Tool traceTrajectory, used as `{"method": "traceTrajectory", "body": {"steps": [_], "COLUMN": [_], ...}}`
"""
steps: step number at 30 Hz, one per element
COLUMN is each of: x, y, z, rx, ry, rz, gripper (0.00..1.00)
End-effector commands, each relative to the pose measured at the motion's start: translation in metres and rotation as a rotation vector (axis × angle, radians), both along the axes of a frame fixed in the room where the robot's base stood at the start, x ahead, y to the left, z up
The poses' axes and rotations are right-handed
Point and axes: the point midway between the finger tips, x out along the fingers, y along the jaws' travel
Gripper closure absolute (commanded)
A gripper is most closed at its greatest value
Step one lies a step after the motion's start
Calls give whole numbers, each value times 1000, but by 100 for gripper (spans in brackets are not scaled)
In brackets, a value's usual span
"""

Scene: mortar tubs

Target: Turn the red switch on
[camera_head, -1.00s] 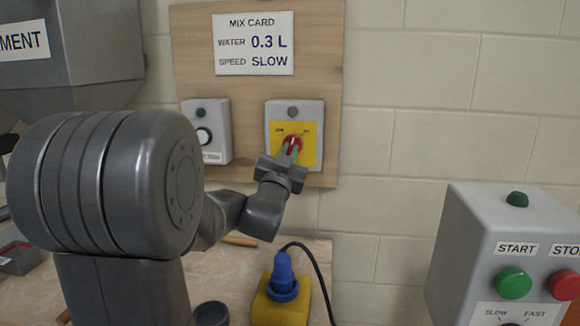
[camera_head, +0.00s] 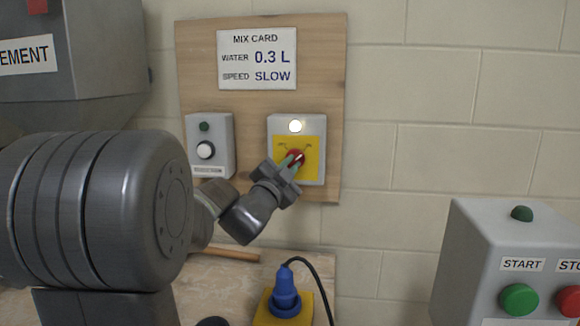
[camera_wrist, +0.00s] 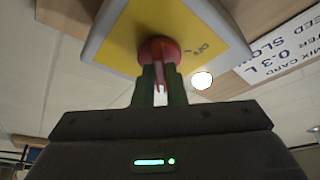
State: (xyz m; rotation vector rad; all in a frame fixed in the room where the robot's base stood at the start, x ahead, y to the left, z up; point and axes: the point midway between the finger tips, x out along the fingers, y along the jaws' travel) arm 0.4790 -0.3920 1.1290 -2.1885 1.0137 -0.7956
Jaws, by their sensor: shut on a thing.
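The red switch (camera_head: 297,158) is a rotary knob on a yellow plate (camera_head: 311,173) of a grey box on the wooden wall board. Its white pointer line tilts up to the right in the head view. The lamp (camera_head: 295,126) above the plate glows white. My gripper (camera_head: 288,165) reaches in from the lower left and its fingers are shut on the knob. In the wrist view the fingers grip the red knob (camera_wrist: 158,50), with the lit lamp (camera_wrist: 202,80) beside it. The fingers hide part of the knob.
A second grey box with a white knob (camera_head: 206,150) is left of the switch. The mix card (camera_head: 257,59) hangs above. A grey START/STOP box (camera_head: 480,240) is at right, a grey hopper (camera_head: 75,85) at left.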

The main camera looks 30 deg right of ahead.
Motion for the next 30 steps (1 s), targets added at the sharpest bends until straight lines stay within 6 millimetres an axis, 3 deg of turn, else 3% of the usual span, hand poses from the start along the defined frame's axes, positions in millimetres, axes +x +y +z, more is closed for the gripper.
{"method": "traceTrajectory", "body": {"steps": [9,10,13,23,30], "x": [0,0,0,-1,-19], "y": [0,0,0,2,31], "z": [0,0,0,0,-10], "rx": [2,2,2,2,2], "ry": [-4,-4,-4,-2,-4], "rz": [0,0,0,1,3], "gripper": [100,87,68,67,67]}}
